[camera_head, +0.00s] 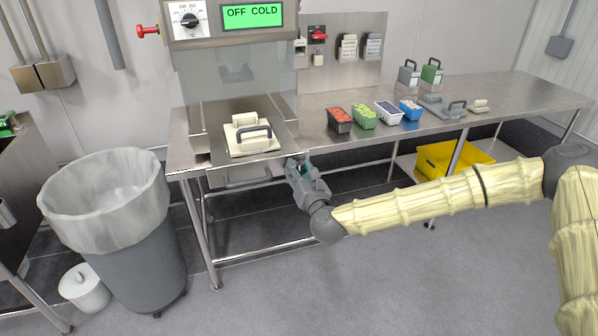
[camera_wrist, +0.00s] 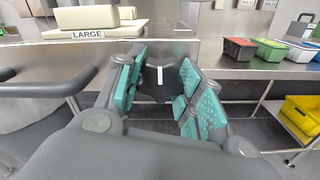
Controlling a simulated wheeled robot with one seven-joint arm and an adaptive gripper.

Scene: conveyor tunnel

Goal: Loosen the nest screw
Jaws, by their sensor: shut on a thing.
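My gripper (camera_head: 297,168) is at the front edge of the steel bench, just right of and below the cream nest block (camera_head: 262,152). In the wrist view my gripper's teal-padded fingers (camera_wrist: 165,92) stand on either side of a dark grey knob with a white mark (camera_wrist: 160,76), which appears to be the nest screw. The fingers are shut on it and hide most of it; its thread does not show. The nest block, labelled LARGE, also shows in the wrist view (camera_wrist: 95,34).
A dark bar handle (camera_wrist: 40,88) projects close to my gripper's left. Several ingredient tubs (camera_head: 365,116) sit on the bench to the right. A lined bin (camera_head: 130,235) stands at left and a yellow crate (camera_head: 432,160) lies under the bench. The machine display reads OFF COLD.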

